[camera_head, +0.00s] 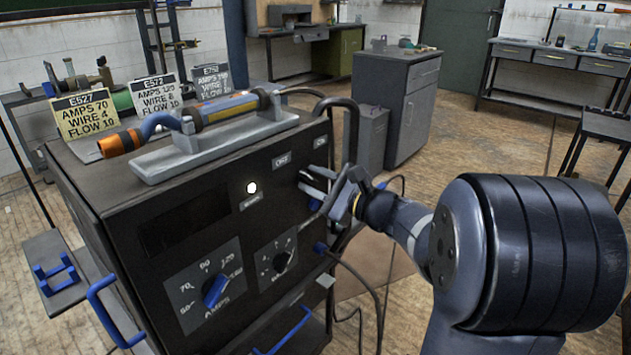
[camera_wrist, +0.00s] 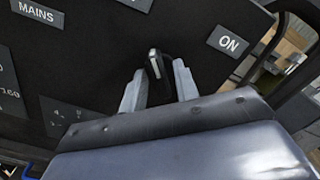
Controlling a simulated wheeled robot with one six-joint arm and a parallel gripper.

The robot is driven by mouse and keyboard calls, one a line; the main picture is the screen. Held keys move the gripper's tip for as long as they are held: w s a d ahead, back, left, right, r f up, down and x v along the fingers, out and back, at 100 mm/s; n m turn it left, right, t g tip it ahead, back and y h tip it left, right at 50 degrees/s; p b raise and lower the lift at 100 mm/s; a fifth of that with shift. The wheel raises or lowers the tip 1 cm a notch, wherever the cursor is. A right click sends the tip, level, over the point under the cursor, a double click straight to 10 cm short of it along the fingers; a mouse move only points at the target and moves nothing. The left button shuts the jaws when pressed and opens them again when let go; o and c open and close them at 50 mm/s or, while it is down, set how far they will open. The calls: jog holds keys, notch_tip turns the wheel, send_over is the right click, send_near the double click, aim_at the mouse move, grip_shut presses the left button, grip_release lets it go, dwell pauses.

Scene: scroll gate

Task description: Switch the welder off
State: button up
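The welder (camera_head: 215,235) is a large dark box with a sloped front panel. Its OFF label (camera_head: 283,159) and ON label (camera_head: 320,142) sit at the panel's upper right, and a white lamp (camera_head: 252,187) shows bright above the MAINS label. In the wrist view a dark switch lever with a pale tip (camera_wrist: 154,64) stands below and left of the ON label (camera_wrist: 228,42). My gripper (camera_head: 312,184) is at the panel below these labels. Its fingers (camera_wrist: 160,85) are apart, one on each side of the lever; contact is unclear.
An AMPS knob (camera_head: 215,290) and a smaller knob (camera_head: 283,262) are lower on the panel. A torch with an orange end (camera_head: 120,143) lies on top before several cards. Cables hang at the right side. A grey cabinet (camera_head: 395,105) stands behind on open floor.

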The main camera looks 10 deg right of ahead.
jog(key=shift+o, duration=0.3)
jog(key=shift+s+d, duration=0.1)
jog(key=p+v, duration=0.1)
jog(key=v, duration=0.9)
jog(key=shift+s, duration=0.25)
jog(key=shift+w, duration=0.15)
jog(key=b+x, duration=0.1)
jog(key=x, duration=0.9)
jog(key=shift+w+a, duration=0.2)
jog(key=shift+w, duration=0.05)
jog(key=shift+d, duration=0.1)
